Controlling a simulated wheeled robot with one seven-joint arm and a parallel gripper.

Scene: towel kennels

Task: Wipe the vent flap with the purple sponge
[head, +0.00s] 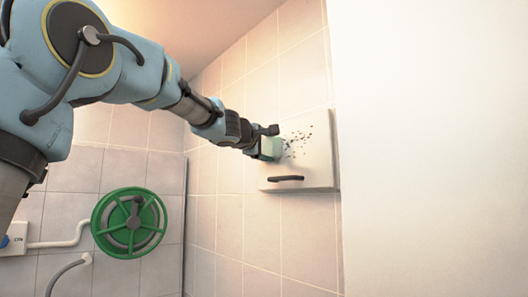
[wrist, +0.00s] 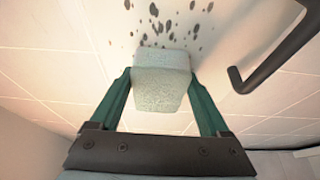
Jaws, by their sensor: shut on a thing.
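The vent flap (head: 318,165) is a pale square panel on the tiled wall, with a dark handle (head: 286,178) near its lower edge. Dark specks (head: 297,143) are scattered over its upper part; they also show in the wrist view (wrist: 165,20). My gripper (wrist: 159,77) is shut on a sponge (wrist: 160,95), its green fingers on either side of it. The sponge looks pale green, not purple; no purple sponge is in view. It is at the flap's left part, just beside the specks. I cannot tell whether it touches the flap.
A green hose reel (head: 129,223) is on the left tiled wall, low down. The flap's handle sticks out at the right in the wrist view (wrist: 275,55). A plain white wall surface (head: 430,150) fills the right side.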

